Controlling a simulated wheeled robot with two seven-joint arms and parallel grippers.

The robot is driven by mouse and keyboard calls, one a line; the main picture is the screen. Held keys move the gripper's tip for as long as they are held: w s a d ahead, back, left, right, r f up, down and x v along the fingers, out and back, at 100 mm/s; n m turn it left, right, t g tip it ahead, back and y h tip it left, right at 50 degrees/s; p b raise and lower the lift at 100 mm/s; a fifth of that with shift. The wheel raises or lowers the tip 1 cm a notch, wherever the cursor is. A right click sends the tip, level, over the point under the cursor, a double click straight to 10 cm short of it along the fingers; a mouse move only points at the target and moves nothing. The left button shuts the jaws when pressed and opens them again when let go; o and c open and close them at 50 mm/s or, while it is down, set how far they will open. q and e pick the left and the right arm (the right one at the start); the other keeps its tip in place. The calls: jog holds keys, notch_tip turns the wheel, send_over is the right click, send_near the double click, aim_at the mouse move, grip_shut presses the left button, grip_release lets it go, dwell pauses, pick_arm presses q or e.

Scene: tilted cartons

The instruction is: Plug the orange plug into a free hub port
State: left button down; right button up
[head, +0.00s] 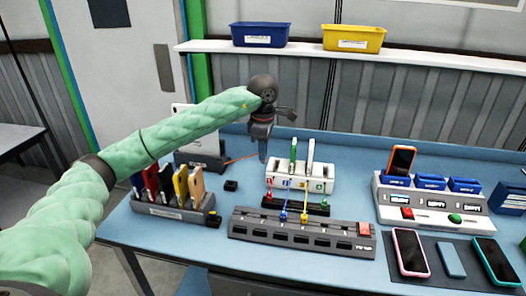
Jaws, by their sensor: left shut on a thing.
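My left gripper (263,155) hangs pointing down above the blue table, behind and left of the hub. It is shut at the end of the thin orange cable (242,160), so it appears to hold the orange plug, which is too hidden to see clearly. The grey hub (240,232) lies at the front middle, with a row of dark ports and a red switch (364,229) at its right end. A blue plug (283,216) and a yellow plug (304,217) stand at its back edge on cables. Several other ports look empty. My right gripper is out of view.
A white numbered dock (322,185) and a black cable strip (316,209) stand behind the hub. A grey rack (180,213) with upright coloured devices is at left, a white charging station (430,218) at right. A dark mat (447,285) holds phones. A small black block (231,185) lies left of the dock.

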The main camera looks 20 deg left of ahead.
pick_arm(q)
jog(key=shift+r, duration=0.45)
dwell(0.5)
jog(key=shift+r, duration=1.5)
jog(key=shift+f, duration=0.1)
jog(key=shift+f+b, duration=2.4)
jog(key=shift+f, duration=0.95)
jog(key=shift+s, duration=0.1)
